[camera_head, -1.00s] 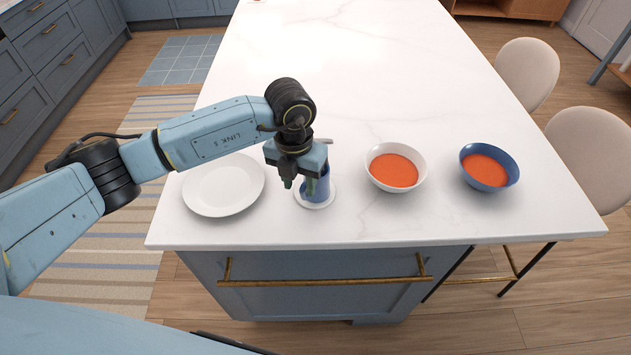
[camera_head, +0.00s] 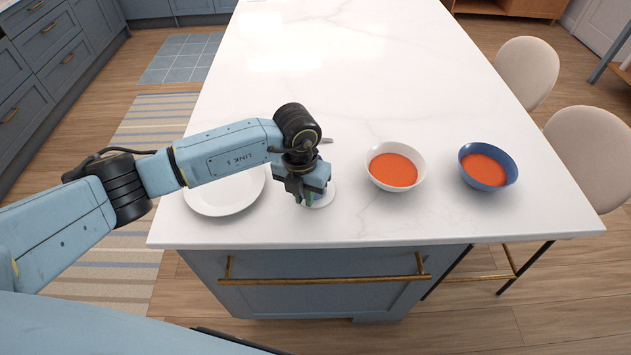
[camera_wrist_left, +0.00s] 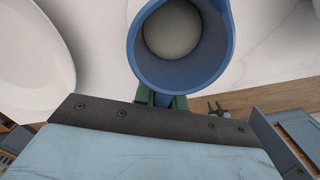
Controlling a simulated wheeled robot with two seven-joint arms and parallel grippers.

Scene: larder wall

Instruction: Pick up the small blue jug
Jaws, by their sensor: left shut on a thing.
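The small blue jug (camera_wrist_left: 181,79) shows large in the left wrist view, seen from above with its round opening and pale inside. In the head view it is almost wholly hidden behind my left gripper (camera_head: 308,200), over the white saucer (camera_head: 328,194). My left gripper is shut on the jug's near side; its green fingertips show at the jug's wall in the left wrist view (camera_wrist_left: 160,98). I cannot tell whether the jug touches the saucer.
A white plate (camera_head: 222,201) lies left of the gripper, partly under my arm. A white bowl (camera_head: 373,179) and a blue bowl (camera_head: 511,172), both with orange-red contents, stand to the right. The white countertop (camera_head: 330,80) is clear behind them.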

